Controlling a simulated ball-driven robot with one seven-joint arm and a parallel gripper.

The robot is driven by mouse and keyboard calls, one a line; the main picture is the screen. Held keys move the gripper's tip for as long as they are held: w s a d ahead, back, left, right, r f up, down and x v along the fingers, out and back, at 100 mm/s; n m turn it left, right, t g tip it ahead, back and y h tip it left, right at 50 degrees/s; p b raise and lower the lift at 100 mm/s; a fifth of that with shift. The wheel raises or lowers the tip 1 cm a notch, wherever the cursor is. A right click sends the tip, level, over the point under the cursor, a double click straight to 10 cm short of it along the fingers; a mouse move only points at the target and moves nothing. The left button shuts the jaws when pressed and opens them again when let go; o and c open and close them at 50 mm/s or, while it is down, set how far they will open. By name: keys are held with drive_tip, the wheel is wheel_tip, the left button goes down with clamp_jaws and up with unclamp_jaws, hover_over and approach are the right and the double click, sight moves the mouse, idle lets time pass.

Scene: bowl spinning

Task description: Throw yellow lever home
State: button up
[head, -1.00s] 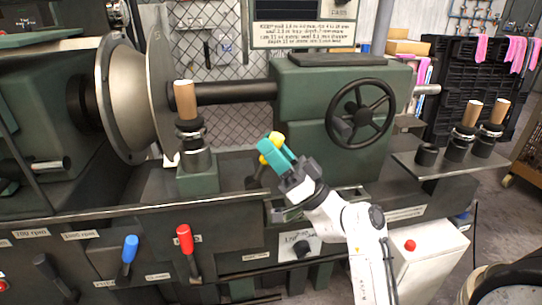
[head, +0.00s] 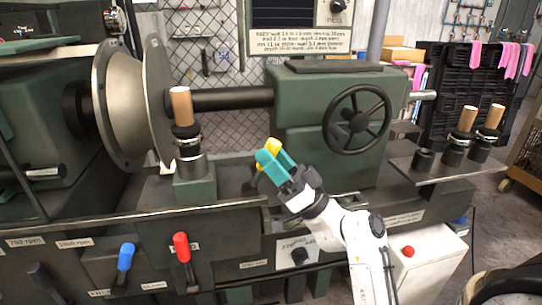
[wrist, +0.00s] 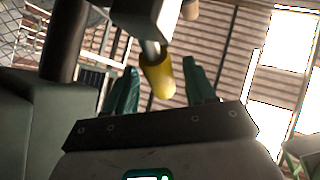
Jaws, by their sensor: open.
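The yellow lever's rounded knob (head: 273,144) shows just beside the tip of my gripper (head: 270,164), in front of the green tailstock. My gripper's teal fingers are apart and partly cover the lever in the head view. In the wrist view, the yellow knob (wrist: 158,78) lies between the two spread teal fingers, with gaps on both sides. It hangs on a pale rod there. Whether either finger touches the knob I cannot tell. The lever's base is hidden.
A blue lever (head: 126,257) and a red lever (head: 181,247) stand at the lower left front. A black handwheel (head: 357,118) is to the right of my gripper. A wood-topped post (head: 181,106) stands left, beside the large metal bowl form (head: 125,100).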

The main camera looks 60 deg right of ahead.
drive_tip(key=b+v, duration=0.2)
drive_tip(key=v, duration=0.8)
drive_tip(key=shift+s+f, duration=0.1)
drive_tip(key=shift+s, duration=0.05)
idle(0.3)
